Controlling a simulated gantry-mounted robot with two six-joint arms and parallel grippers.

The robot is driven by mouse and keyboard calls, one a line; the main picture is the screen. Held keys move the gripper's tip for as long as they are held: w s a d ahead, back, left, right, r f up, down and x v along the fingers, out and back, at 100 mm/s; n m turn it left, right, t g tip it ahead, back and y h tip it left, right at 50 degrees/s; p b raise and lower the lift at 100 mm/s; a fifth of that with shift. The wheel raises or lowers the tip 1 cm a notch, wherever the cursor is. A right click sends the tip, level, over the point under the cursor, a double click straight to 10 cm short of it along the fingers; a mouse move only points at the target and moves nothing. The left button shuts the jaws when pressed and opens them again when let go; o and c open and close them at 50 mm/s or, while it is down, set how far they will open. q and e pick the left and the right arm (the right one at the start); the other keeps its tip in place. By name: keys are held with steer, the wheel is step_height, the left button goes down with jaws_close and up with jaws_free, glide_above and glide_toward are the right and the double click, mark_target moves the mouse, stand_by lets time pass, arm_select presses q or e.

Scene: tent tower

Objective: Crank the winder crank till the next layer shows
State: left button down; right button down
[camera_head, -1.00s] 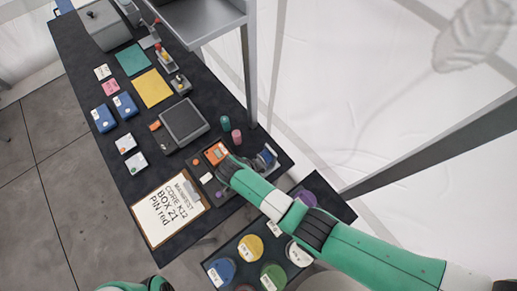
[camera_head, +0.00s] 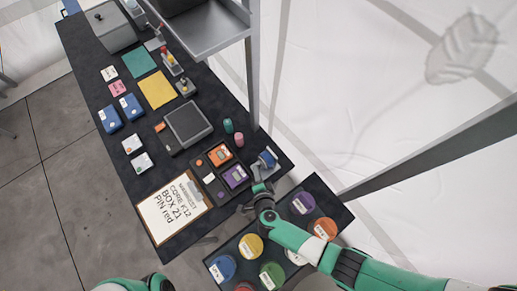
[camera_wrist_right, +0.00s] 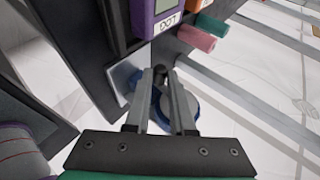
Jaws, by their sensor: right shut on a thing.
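The winder (camera_head: 266,158), a blue drum on a grey mount, sits at the right edge of the dark table. In the right wrist view its blue disc (camera_wrist_right: 188,108) shows behind my fingers. My right gripper (camera_head: 260,187) is at the near side of the winder. In the right wrist view the gripper (camera_wrist_right: 160,80) is shut on the dark knob of the winder crank (camera_wrist_right: 160,70). Most of the crank arm is hidden by the fingers. My left gripper is out of view; only green parts of my left arm show at the bottom.
A purple box (camera_head: 235,176) and an orange box (camera_head: 220,155) sit in a dark holder beside the winder. A clipboard (camera_head: 172,211) lies left; a dark tray (camera_head: 330,205) holds several coloured discs.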

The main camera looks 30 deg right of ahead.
steer(key=t+b, duration=0.1)
steer(key=b, duration=0.2)
steer(key=shift+w+f+t, duration=0.2)
steer(key=shift+f+t, duration=0.2)
steer(key=shift+w+r+m+t+b, duration=0.25)
steer(key=shift+m+t+b, duration=0.3)
steer(key=shift+b, duration=0.2)
steer(key=c, duration=0.8)
jaws_free()
steer(key=shift+o, duration=0.2)
steer(key=shift+s, duration=0.1)
